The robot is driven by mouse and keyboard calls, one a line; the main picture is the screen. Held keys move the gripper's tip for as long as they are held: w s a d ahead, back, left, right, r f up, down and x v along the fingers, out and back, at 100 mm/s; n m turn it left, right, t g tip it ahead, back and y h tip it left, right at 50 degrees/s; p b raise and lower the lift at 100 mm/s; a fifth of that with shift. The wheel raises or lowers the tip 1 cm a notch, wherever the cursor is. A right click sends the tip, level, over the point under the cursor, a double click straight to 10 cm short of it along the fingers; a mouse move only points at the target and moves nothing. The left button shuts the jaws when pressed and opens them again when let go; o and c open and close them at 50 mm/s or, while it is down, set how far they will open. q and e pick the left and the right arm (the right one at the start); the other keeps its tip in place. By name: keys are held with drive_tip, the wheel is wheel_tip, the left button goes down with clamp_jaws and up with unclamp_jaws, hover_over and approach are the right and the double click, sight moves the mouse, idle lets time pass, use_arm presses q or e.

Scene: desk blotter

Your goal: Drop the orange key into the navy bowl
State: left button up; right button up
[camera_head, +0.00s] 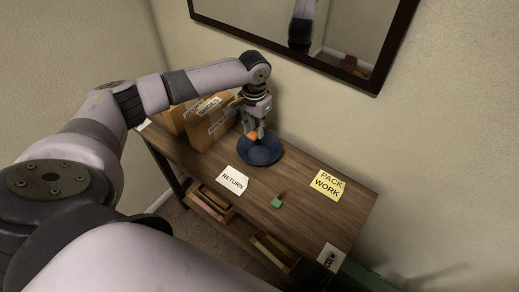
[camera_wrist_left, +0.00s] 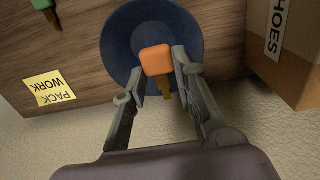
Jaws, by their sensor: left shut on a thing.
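The navy bowl (camera_head: 268,155) stands on the wooden table, close to the wall. My left gripper (camera_head: 255,131) is above the bowl and points down. It is shut on the orange key (camera_head: 252,135). In the left wrist view the key's orange head (camera_wrist_left: 155,60) shows between the fingertips (camera_wrist_left: 157,78), with its brownish shaft pointing back toward the palm. The navy bowl (camera_wrist_left: 190,30) fills the background behind the key in that view. The key is over the bowl; the exact height of the gap is hard to tell. My right gripper is not in view.
Cardboard boxes (camera_head: 205,128) stand left of the bowl, close to my left gripper. A green key (camera_head: 276,203), a white RETURN note (camera_head: 233,180) and a yellow PACK WORK note (camera_head: 327,185) lie on the table (camera_head: 300,215). A framed mirror (camera_head: 330,62) hangs on the wall behind.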

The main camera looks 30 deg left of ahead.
use_arm(q)
drive_tip(key=o, duration=0.9)
drive_tip(key=shift+r, duration=0.15)
wheel_tip(320, 180, up, 12)
drive_tip(key=shift+f, duration=0.1)
idle(0.5)
